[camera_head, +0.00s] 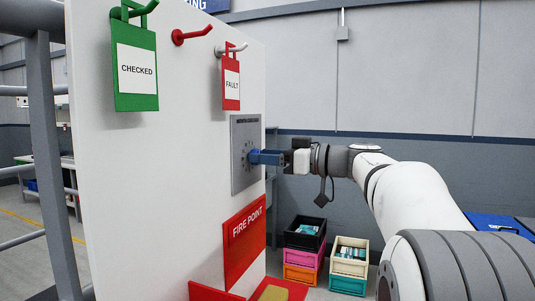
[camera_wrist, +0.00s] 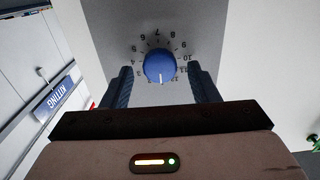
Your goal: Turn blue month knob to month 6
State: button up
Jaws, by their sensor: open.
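The blue month knob (camera_wrist: 160,67) sits on a grey dial plate (camera_head: 245,184), with a ring of dark numbers around it. Its white pointer line points toward the bottom of the wrist view. The numbers are small there, and the one at the pointer cannot be read. My gripper (camera_head: 258,157) is open at the plate, with its blue fingers reaching toward it from the right. In the wrist view, one finger is on each side of the knob, with a visible gap on both sides. In the head view, the fingers hide the knob.
The plate is on a white board (camera_head: 180,150) with a green CHECKED tag (camera_head: 136,70), a red FAULT tag (camera_head: 231,80) and a red FIRE POINT sign (camera_head: 245,235). Coloured crates (camera_head: 305,240) stand behind, below my arm. A grey railing (camera_head: 45,150) is at left.

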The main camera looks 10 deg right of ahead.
jog(key=shift+w+a, duration=0.15)
jog(key=shift+a, duration=0.05)
jog(key=shift+d, duration=0.1)
jog(key=c, duration=1)
jog(key=shift+o, duration=0.2)
jog(key=shift+f, duration=0.1)
